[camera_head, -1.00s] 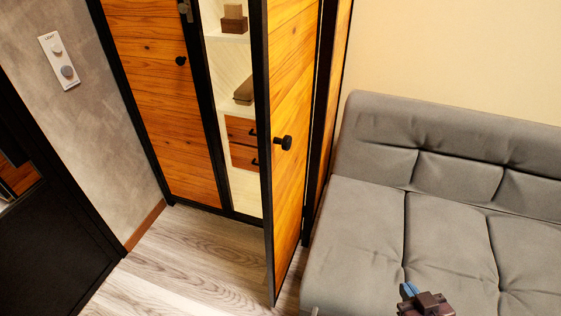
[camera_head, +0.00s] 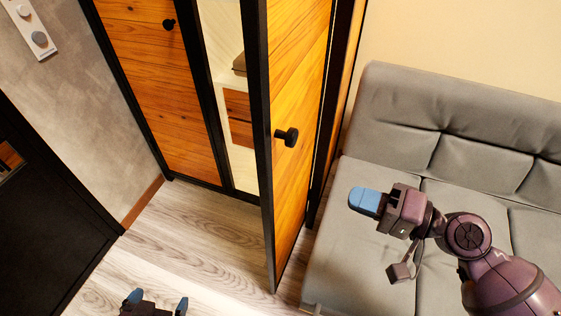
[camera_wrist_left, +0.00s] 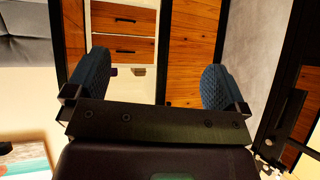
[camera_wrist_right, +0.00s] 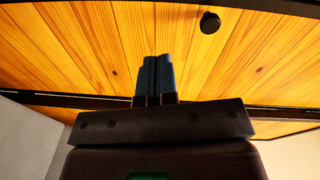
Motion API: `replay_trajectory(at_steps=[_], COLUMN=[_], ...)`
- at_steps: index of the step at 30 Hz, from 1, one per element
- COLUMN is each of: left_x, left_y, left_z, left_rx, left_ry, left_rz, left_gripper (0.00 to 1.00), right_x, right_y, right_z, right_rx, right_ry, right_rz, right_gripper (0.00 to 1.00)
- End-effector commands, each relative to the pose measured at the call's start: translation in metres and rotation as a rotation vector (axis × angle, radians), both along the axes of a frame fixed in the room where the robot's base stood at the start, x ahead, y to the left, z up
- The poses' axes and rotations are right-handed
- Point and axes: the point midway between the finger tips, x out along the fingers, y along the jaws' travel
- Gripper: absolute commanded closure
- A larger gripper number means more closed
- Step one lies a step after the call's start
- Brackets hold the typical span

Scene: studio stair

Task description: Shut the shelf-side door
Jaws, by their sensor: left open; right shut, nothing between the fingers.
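The open wardrobe door (camera_head: 300,85) has orange wood planks, a black frame and a black knob (camera_head: 287,137). It stands swung outward at the right of the shelf opening. My right gripper (camera_head: 364,201) is shut and empty, right of the door and apart from it, over the sofa. In the right wrist view its fingertips (camera_wrist_right: 154,68) point toward the planks, below the knob (camera_wrist_right: 210,22). My left gripper (camera_head: 155,302) is open and empty low over the floor, left of the door. In the left wrist view its fingers (camera_wrist_left: 157,88) are wide apart, facing the cabinet.
A closed wood door (camera_head: 165,90) with a black knob is left of the shelf opening. Inside are drawers (camera_head: 238,103). A grey sofa (camera_head: 350,260) stands close on the right. A black panel (camera_head: 50,215) is at the left. Wood floor (camera_head: 200,240) lies clear before the cabinet.

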Motion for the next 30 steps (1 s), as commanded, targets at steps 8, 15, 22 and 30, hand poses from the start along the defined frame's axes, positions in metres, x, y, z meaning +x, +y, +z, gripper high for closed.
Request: replay_trajectory(at_steps=[8, 15, 22, 30], left_x=[0.002, 0.004, 0.005, 0.003], left_y=[0.0, -0.001, -0.002, -0.001], left_z=[0.002, 0.009, 0.016, 0.018], left_rx=[0.0, -0.003, -0.008, -0.008], left_ry=[-0.002, -0.012, -0.021, -0.021], left_rz=[0.0, 0.003, 0.009, 0.012], left_gripper=[0.0, 0.0, 0.0, 0.0], right_x=[-0.012, -0.004, 0.01, 0.026], right_y=[0.007, 0.03, 0.069, 0.111], right_z=[0.012, 0.014, 0.014, 0.014], right_rx=[0.136, 0.138, 0.138, 0.137], right_ry=[0.171, 0.17, 0.17, 0.17], right_rz=[0.074, 0.074, 0.074, 0.073], right_gripper=[1.0, 1.0, 1.0, 1.0])
